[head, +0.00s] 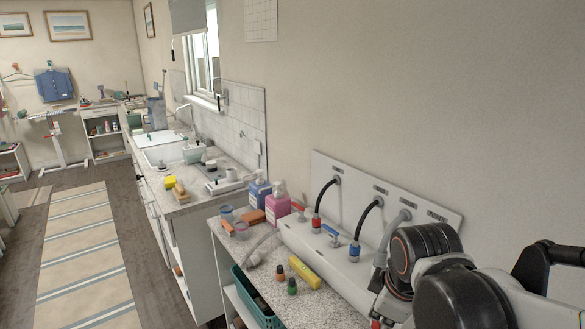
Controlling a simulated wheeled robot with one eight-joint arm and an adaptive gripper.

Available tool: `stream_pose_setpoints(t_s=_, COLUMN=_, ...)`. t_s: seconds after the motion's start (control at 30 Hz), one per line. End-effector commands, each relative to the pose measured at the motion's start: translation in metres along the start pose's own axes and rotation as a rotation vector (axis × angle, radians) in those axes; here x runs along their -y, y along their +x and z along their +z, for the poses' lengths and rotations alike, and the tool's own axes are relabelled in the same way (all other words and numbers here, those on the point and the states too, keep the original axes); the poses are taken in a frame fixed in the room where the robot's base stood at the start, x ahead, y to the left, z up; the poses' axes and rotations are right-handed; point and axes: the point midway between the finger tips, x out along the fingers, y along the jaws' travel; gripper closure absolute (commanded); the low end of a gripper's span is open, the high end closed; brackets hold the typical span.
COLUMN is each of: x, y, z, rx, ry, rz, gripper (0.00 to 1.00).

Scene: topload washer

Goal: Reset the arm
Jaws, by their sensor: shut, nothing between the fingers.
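My arm shows at the lower right of the head view, with dark rounded joints and pale links folded close to the camera. It stands in front of the right end of the white panel. No gripper fingers can be made out. A black curved part at the right edge is cut off by the frame, and I cannot tell which part of me it is.
A white backpanel (355,185) with several hoses stands along the wall behind a speckled counter (262,285). Bottles, a yellow block (305,272) and a teal basket (250,300) are near. A sink counter (185,200) lies beyond. The floor and striped rug (80,245) at left are clear.

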Motion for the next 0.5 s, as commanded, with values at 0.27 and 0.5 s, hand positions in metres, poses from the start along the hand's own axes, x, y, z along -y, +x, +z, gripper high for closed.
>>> stream_pose_setpoints(t_s=0.27, x=0.02, y=-0.033, z=0.029, rx=-0.114, ry=0.558, rz=0.087, gripper=1.0)
stream_pose_setpoints(t_s=0.5, x=0.032, y=-0.046, z=0.045, rx=-0.214, ry=0.924, rz=0.116, gripper=1.0)
